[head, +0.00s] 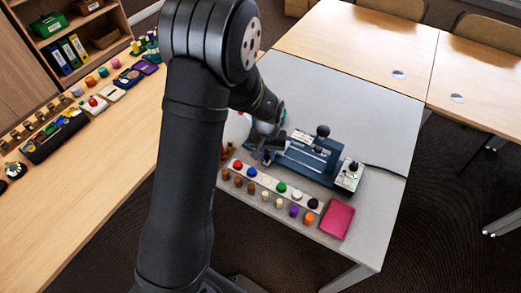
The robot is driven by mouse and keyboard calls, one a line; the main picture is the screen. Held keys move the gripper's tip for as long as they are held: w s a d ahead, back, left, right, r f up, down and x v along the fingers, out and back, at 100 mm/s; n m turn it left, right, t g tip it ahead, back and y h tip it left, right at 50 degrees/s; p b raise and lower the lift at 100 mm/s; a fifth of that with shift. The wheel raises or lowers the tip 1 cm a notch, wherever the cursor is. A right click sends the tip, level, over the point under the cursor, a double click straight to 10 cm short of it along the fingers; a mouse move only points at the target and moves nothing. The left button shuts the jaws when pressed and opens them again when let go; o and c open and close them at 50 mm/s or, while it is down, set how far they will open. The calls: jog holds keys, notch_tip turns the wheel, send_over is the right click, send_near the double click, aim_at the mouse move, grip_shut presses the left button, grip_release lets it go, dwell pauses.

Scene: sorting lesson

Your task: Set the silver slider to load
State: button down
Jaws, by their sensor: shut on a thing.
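A blue device (302,168) stands on the grey table, with a pale silver plate or track on its top and a black ball knob (322,131) standing up at its back. My gripper (268,155) reaches down at the device's left end and is shut on a small part there, apparently the silver slider. The slider itself is mostly hidden by my fingers and too small to make out. Any load marking is too small to read.
A small white box with a black knob (349,176) stands right of the device, with a cable running right. In front are a strip of coloured pegs (265,184), several loose pegs and a pink pad (337,219). The table's back right is clear.

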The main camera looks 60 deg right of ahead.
jog(key=s, duration=0.5)
jog(key=shift+s, duration=0.4)
jog(key=c, duration=1.3)
grip_release()
jog(key=shift+o, duration=0.2)
notch_tip(320, 180, up, 17)
jog(key=shift+r, duration=0.2)
jog(key=shift+f, duration=0.1)
notch_tip(320, 180, down, 17)
jog(key=shift+f, duration=0.15)
